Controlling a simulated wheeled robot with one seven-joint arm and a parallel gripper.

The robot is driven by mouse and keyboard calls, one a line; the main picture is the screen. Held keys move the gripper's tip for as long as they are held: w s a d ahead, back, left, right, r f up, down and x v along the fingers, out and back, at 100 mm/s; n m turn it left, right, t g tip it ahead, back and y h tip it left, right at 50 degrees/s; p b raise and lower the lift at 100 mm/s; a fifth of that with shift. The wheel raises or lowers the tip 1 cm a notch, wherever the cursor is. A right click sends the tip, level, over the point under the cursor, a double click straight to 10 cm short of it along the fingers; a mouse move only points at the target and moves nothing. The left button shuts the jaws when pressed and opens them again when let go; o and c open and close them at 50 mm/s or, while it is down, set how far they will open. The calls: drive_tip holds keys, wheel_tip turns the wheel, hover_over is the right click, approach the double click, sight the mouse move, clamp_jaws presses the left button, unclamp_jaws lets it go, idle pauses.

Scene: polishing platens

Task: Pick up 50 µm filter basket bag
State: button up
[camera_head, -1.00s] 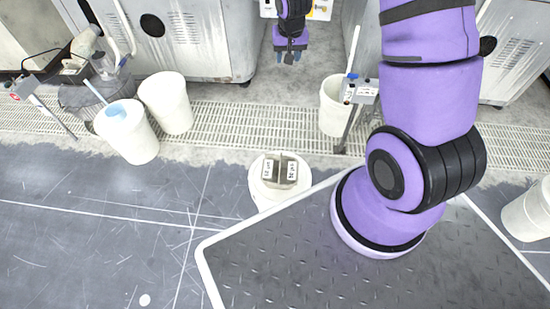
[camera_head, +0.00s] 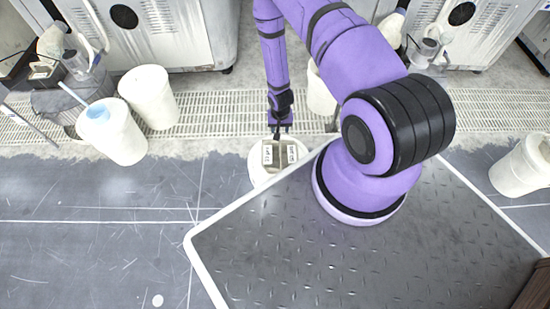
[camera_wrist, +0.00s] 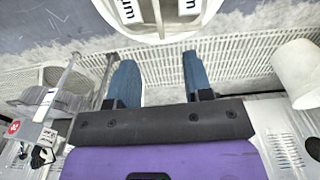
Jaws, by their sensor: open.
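Two small grey-beige blocks with white labels sit side by side on a round white bucket (camera_head: 256,178) in the head view, a left one (camera_head: 269,155) and a right one (camera_head: 291,153). Their print is too small to tell which is the 50 µm filter basket bag. In the wrist view the left label (camera_wrist: 128,10) and right label (camera_wrist: 190,6) end in "µm" and are cut off by the top edge. My gripper (camera_head: 278,130) is just behind the blocks. In the wrist view its blue fingers (camera_wrist: 158,66) are apart and empty, short of the bucket rim (camera_wrist: 155,38).
Two white buckets, one (camera_head: 112,138) with something blue in it, stand at the left. Another white bucket (camera_head: 319,93) is close right of my arm. One more (camera_head: 524,166) stands at the far right. Metal cabinets (camera_head: 150,30) line the back behind a floor grating.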

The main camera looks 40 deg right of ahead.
sight(280, 147)
drive_tip(key=f, duration=0.1)
drive_tip(key=s+f, duration=0.2)
drive_tip(key=shift+a+f, duration=0.2)
drive_tip(key=shift+a, duration=0.15)
drive_tip(key=shift+s+a+f, duration=0.15)
drive_tip(key=shift+s+f, duration=0.05)
drive_tip(key=shift+f, duration=0.5)
wheel_tip(280, 147, down, 4)
drive_tip(key=shift+f, duration=0.1)
drive_tip(key=shift+w+f, duration=0.2)
drive_tip(key=shift+f, duration=1.25)
drive_tip(key=shift+w+f, duration=0.15)
drive_tip(key=shift+f, duration=1.3)
clamp_jaws()
